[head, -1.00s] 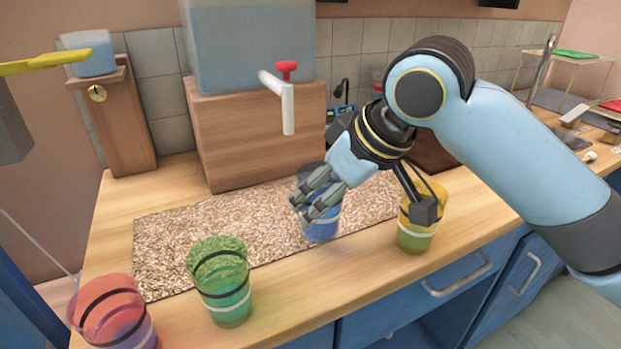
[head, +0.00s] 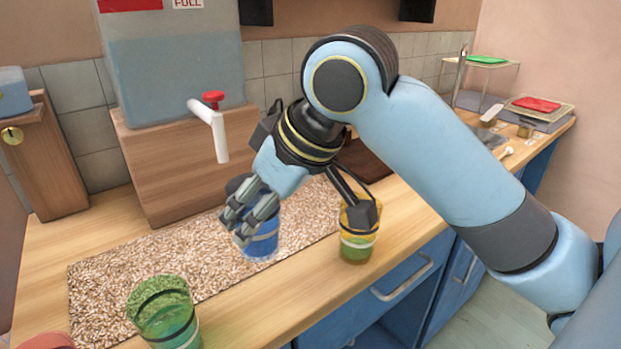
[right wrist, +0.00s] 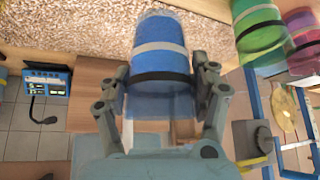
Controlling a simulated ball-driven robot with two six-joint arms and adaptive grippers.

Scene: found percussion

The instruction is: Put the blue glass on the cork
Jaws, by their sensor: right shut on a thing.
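The blue glass (head: 262,238), with a white and a black band, is upright in my right gripper (head: 242,222) at the front edge of the speckled cork mat (head: 110,290). In the right wrist view the fingers (right wrist: 160,98) close on both sides of the blue glass (right wrist: 160,65), with the cork (right wrist: 75,30) beyond it. I cannot tell whether its base touches the cork or the counter. My left gripper is not seen.
A yellow glass (head: 358,245) stands close right of my right gripper, partly behind a gripper part. A green glass (head: 165,312) stands front left; a red one (head: 45,341) is cut off. A tank with a white tap (head: 215,130) sits on a wooden block (head: 175,175) behind the cork.

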